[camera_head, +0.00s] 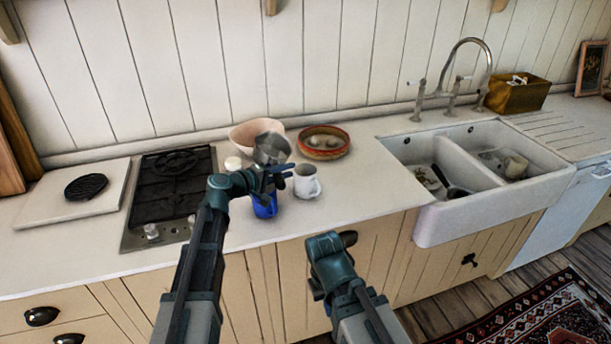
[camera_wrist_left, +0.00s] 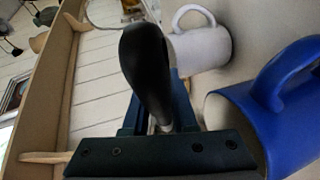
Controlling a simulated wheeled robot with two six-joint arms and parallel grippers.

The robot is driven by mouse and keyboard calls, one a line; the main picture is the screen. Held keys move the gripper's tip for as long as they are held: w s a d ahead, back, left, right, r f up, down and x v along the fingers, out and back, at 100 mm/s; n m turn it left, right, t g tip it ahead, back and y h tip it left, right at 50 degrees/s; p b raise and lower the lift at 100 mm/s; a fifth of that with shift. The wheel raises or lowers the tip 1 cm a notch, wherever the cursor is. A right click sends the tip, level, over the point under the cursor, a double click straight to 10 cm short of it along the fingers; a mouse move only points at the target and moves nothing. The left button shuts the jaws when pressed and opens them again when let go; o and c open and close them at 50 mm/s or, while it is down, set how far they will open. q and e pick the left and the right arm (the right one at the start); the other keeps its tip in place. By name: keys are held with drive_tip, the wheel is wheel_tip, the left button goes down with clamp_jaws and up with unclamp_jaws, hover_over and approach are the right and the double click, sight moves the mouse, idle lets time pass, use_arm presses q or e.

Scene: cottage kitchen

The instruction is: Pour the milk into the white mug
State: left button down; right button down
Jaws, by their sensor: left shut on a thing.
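My left gripper (camera_head: 278,174) is shut on a metal milk jug (camera_head: 271,148), held above the counter. The jug looks tilted; the milk inside cannot be made out. Its black handle (camera_wrist_left: 147,65) fills the middle of the left wrist view. The white mug (camera_head: 307,183) stands upright on the counter, just right of and below the jug in the head view. It also shows in the left wrist view (camera_wrist_left: 203,47), beyond the handle. My right arm shows at the lower middle of the head view, but its fingers are hidden.
A blue mug (camera_head: 265,208) stands close to the white mug, under my left gripper. A pink bowl (camera_head: 245,136), a small white container (camera_head: 233,163) and a reddish dish (camera_head: 323,153) are behind. The hob (camera_head: 170,185) is left, the sink (camera_head: 462,214) right. Counter right of the white mug is clear.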

sight(274, 164)
use_arm(q)
drive_tip(key=a+n+b, duration=0.1)
drive_tip(key=w+a+r+n+h, duration=0.1)
drive_tip(key=a+n+h+b, duration=0.1)
drive_tip(key=shift+w+a+r+t+b, duration=0.2)
drive_tip(key=shift+r+t+b, duration=0.1)
drive_tip(key=shift+t+b, duration=0.1)
drive_tip(key=shift+a+r+n, duration=0.25)
drive_tip(key=shift+a+n, duration=0.05)
drive_tip(key=shift+n, duration=0.2)
